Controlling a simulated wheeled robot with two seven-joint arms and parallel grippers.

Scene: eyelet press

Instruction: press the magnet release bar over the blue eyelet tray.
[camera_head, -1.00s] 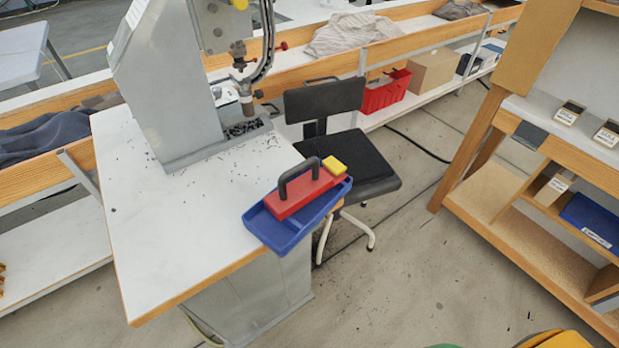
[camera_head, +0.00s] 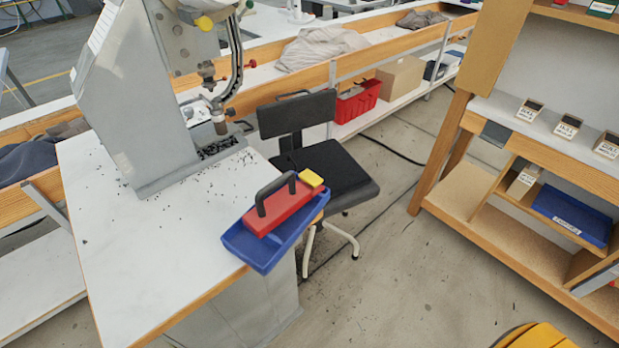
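The blue eyelet tray (camera_head: 262,252) sits at the right edge of the white press table and reaches a little past it. The magnet bar (camera_head: 283,208) is a red block with a dark arched handle (camera_head: 275,190) and a yellow release piece (camera_head: 310,178) at its far right end. The bar lies over the tray and hides much of its inside. I cannot see eyelets in the tray or on the bar. Neither of my grippers shows in the head view.
The grey eyelet press (camera_head: 140,95) stands on the white table (camera_head: 150,250), with many dark eyelets scattered around it. A black chair (camera_head: 335,170) is close behind the tray. A wooden shelf unit (camera_head: 465,190) stands at the right. Floor is open between.

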